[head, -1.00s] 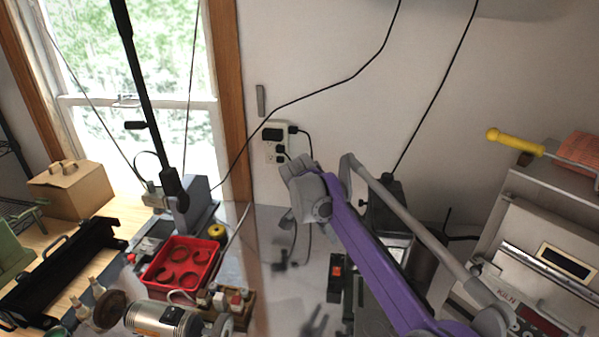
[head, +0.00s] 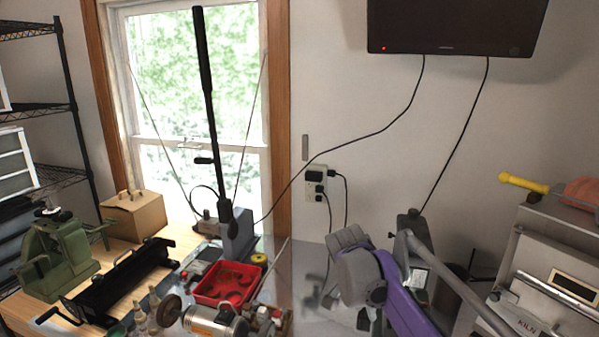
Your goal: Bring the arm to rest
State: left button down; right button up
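My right arm comes in from the bottom right in the head view, with a purple link and a rounded grey end. My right gripper (head: 349,238) is at this grey end, in front of the metal worktop and below the wall outlet. It is seen from behind and foreshortened. Its fingers cannot be made out, so I cannot tell whether it is open or shut. I see nothing held in it. My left gripper is not in view.
The worktop on the left holds a red tray (head: 205,297), a black tool (head: 122,279), a green machine (head: 60,258) and a cardboard box (head: 134,215). A kiln (head: 550,235) stands right. A dark screen (head: 455,25) hangs above, with trailing cables.

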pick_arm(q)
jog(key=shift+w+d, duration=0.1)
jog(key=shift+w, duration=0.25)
pick_arm(e)
jog(key=s+d+f+n+t+y, duration=0.1)
jog(key=s+f+n, duration=0.2)
jog(key=s, duration=0.6)
jog(key=s+f+n+t+y, duration=0.1)
jog(key=s+f+n, duration=0.3)
jog(key=s, duration=0.5)
jog(key=s+d+f+n+t+y, duration=0.1)
jog(key=s+f+n, duration=0.2)
jog(key=s, duration=0.6)
notch_tip(320, 180, down, 3)
jog(key=shift+d+r+n, duration=0.2)
jog(key=shift+d+n, duration=0.1)
jog(key=shift+d, duration=0.05)
